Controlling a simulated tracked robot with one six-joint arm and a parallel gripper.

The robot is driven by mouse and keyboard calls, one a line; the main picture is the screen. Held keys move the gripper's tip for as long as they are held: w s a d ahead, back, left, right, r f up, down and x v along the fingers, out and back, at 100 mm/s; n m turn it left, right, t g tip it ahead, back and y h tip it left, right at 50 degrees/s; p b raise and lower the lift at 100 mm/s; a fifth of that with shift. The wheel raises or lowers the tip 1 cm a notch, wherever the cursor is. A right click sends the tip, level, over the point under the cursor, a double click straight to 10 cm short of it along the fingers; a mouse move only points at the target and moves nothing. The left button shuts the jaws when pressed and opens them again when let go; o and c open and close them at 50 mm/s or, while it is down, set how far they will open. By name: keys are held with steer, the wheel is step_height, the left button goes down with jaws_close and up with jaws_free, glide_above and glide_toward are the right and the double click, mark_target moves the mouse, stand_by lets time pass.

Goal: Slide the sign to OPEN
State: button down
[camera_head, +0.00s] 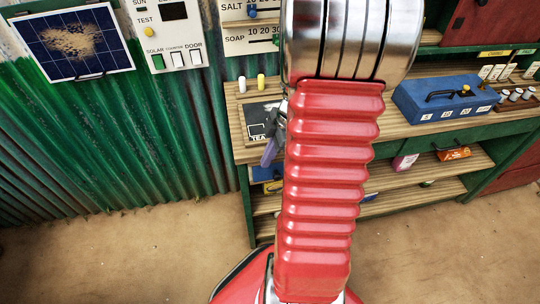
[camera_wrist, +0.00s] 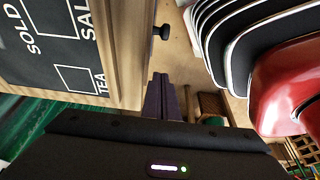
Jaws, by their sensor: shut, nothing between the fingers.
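No sign reading OPEN can be made out in either view. My gripper (camera_head: 268,152) is at the front edge of the wooden counter, left of my red arm, partly hidden by the arm. In the wrist view my gripper (camera_wrist: 161,97) shows its dark fingers pressed together with nothing between them. They point past the counter's edge. A small black knob (camera_wrist: 162,32) sticks out at that edge, ahead of the fingertips and apart from them.
A black board marked SOLD and TEA (camera_wrist: 60,45) lies on the counter (camera_wrist: 125,60). In the head view, a blue box (camera_head: 440,98) stands at right on the counter. A switch panel (camera_head: 168,35) and solar panel (camera_head: 75,42) hang on the green wall. The floor at left is clear.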

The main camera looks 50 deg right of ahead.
mark_target(272, 172)
steer(key=x, duration=0.7)
steer(key=shift+d+f, duration=0.15)
steer(key=shift+d, duration=0.05)
steer(key=shift+s+d+f, duration=0.2)
steer(key=shift+s+d, duration=0.35)
steer(key=shift+d, duration=0.15)
steer(key=shift+s+d+f, duration=0.15)
steer(key=shift+s+d, duration=0.35)
steer(key=shift+d, duration=0.2)
steer(key=shift+d, duration=0.1)
